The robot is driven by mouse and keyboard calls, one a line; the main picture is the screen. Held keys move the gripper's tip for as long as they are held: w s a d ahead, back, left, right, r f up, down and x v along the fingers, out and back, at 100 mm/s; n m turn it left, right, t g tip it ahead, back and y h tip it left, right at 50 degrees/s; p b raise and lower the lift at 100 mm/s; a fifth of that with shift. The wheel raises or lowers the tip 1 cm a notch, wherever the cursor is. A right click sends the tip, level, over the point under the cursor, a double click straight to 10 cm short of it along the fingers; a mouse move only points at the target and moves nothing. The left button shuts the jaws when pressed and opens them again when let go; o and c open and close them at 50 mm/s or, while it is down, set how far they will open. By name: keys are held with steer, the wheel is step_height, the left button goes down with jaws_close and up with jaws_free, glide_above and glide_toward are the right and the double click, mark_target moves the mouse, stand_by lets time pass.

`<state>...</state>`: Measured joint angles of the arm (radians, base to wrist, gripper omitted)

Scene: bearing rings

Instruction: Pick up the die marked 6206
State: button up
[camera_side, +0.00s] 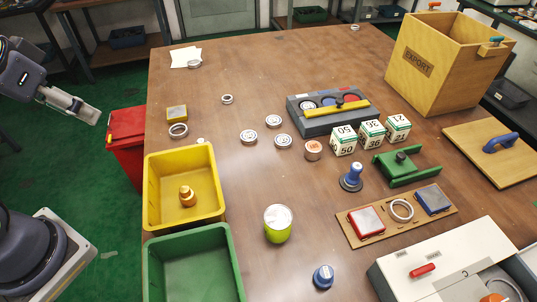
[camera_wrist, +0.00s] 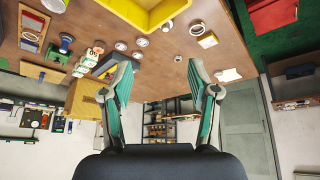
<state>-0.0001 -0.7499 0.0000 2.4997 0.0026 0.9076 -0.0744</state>
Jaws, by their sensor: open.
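I cannot read 6206 on anything in either view. Several small round grey pieces with pale marked faces lie mid-table, among them one at the left (camera_side: 249,137), one at the back (camera_side: 274,121) and one at the front (camera_side: 283,141). A copper-coloured round piece (camera_side: 313,150) with an orange mark sits to their right. A dark grey holder (camera_side: 310,123) with round pieces and a yellow bar stands behind it. My gripper (camera_side: 88,110) is off the table's left edge, high and far from these pieces. In the wrist view my gripper (camera_wrist: 164,78) is open with nothing between its fingers.
White number cubes (camera_side: 371,134) stand right of the copper piece. A yellow bin (camera_side: 153,200) and a green bin (camera_side: 160,270) line the left edge, beside a red box (camera_side: 126,148). A tall EXPORT crate (camera_side: 420,75) stands at the back right. The back middle is mostly clear.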

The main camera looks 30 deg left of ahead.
steer(key=w+d+r+n, duration=0.3)
steer(key=w+d+r, duration=0.45)
steer(key=w, duration=0.35)
steer(key=w+d+f+m+g, duration=0.1)
steer(key=w+d+f, duration=0.15)
steer(key=d, duration=0.55)
steer(key=w+d+f+g, duration=0.1)
steer(key=w+d, duration=0.3)
steer(key=d, duration=0.3)
steer(key=m+g, duration=0.4)
glide_above(327, 271)
steer(key=f, duration=3)
steer(key=shift+s+a+f, duration=0.1)
steer(key=shift+s, duration=0.1)
steer(key=shift+w+f, duration=0.2)
steer(key=shift+f, duration=2.75)
jaws_close()
